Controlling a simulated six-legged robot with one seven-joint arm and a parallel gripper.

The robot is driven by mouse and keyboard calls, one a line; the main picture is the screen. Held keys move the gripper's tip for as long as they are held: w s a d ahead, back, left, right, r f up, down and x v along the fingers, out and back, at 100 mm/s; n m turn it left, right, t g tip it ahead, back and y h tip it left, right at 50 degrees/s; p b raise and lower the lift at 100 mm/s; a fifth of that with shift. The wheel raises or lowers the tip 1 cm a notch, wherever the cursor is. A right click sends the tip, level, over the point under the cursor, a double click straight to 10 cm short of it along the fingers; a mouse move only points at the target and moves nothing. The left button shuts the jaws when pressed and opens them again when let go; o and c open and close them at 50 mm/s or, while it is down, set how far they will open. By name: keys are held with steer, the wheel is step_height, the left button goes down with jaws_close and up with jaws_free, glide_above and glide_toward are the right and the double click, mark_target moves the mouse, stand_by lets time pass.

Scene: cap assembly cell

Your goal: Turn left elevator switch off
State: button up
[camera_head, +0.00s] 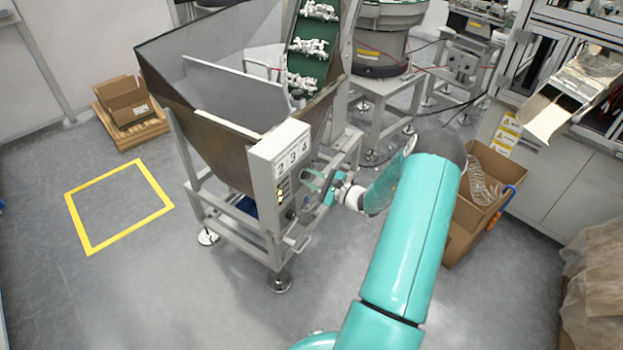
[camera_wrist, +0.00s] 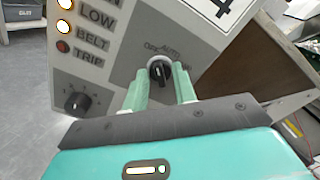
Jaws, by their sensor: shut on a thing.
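The switch (camera_wrist: 159,71) is a black rotary knob on a pale round plate, on the grey face of the elevator control box (camera_head: 272,150). Lettering above it reads partly as AUTO; the rest is too small to read surely. The knob looks close to upright in the wrist view. My gripper (camera_wrist: 161,82) has its two green fingers on either side of the knob and is shut on it. In the head view my gripper (camera_head: 318,187) reaches the box face from the right, and the knob is too small to make out there.
A second black dial (camera_wrist: 77,102) sits lower left on the panel, below lamps labelled LOW, BELT and TRIP. The metal hopper (camera_head: 215,110) and its frame stand behind the box. A cardboard box (camera_head: 480,200) stands right of my arm.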

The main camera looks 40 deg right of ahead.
steer(key=shift+n, duration=0.4)
steer(key=o, duration=1)
steer(key=shift+s, duration=0.1)
steer(key=v, duration=1.3)
steer(key=shift+s, duration=0.3)
